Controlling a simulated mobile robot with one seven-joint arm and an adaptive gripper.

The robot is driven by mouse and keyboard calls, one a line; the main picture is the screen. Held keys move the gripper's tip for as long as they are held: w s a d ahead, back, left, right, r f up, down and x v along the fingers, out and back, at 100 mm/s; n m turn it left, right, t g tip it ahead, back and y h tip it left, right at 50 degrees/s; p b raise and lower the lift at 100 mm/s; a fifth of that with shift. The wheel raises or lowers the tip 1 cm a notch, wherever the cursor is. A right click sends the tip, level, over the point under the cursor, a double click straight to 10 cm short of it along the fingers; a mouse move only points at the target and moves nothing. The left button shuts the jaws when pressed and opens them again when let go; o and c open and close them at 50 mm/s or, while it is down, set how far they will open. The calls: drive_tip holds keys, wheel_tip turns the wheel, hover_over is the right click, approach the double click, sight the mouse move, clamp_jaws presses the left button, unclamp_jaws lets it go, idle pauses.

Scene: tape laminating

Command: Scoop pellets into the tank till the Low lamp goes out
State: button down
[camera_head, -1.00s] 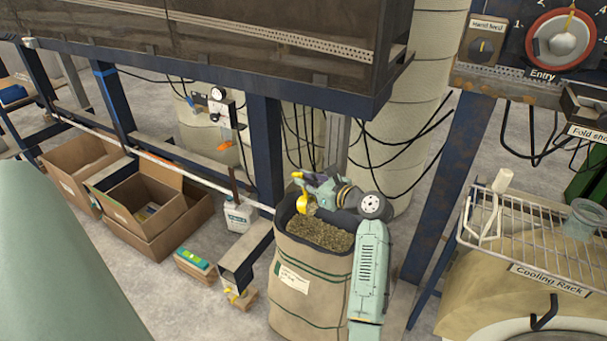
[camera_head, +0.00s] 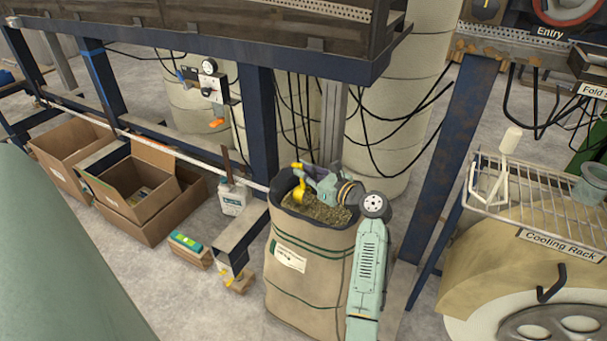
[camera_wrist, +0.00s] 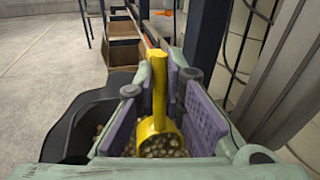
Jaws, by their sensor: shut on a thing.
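My gripper (camera_head: 318,183) is over the open top of a burlap sack (camera_head: 308,275), shut on a yellow scoop (camera_head: 299,188). Brown pellets (camera_head: 328,212) fill the sack near its rim. In the wrist view my gripper (camera_wrist: 165,115) has its purple pads on both sides of the yellow scoop (camera_wrist: 158,90), whose handle points up. Pellets (camera_wrist: 160,146) show at the scoop's bowl; I cannot tell whether they lie in it or in the sack beneath. I cannot make out the tank or the Low lamp.
A blue post (camera_head: 257,130) and hanging cables stand behind the sack. Cardboard boxes (camera_head: 150,205) and a white jug (camera_head: 232,197) are to the left. A wire cooling rack (camera_head: 540,205) is at the right. A machine frame (camera_head: 330,65) overhangs the back.

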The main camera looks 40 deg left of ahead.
drive_tip(key=w+d+f+n+h+b, duration=0.1)
drive_tip(key=d+f+h, duration=0.2)
drive_tip(key=d+h, duration=0.2)
drive_tip(key=shift+f+t+h, duration=0.3)
drive_tip(key=shift+h, duration=0.4)
idle(0.5)
drive_tip(key=p, duration=0.1)
drive_tip(key=h+p, duration=0.1)
drive_tip(key=p, duration=0.1)
drive_tip(key=shift+a+f+n, duration=0.15)
drive_tip(key=shift+a+n, duration=0.1)
drive_tip(key=shift+n, duration=0.05)
drive_tip(key=p, duration=0.1)
drive_tip(key=h+p, duration=0.1)
drive_tip(key=p, duration=0.1)
drive_tip(key=shift+a+f+h, duration=0.1)
drive_tip(key=shift+a+h, duration=0.15)
drive_tip(key=shift+h, duration=0.05)
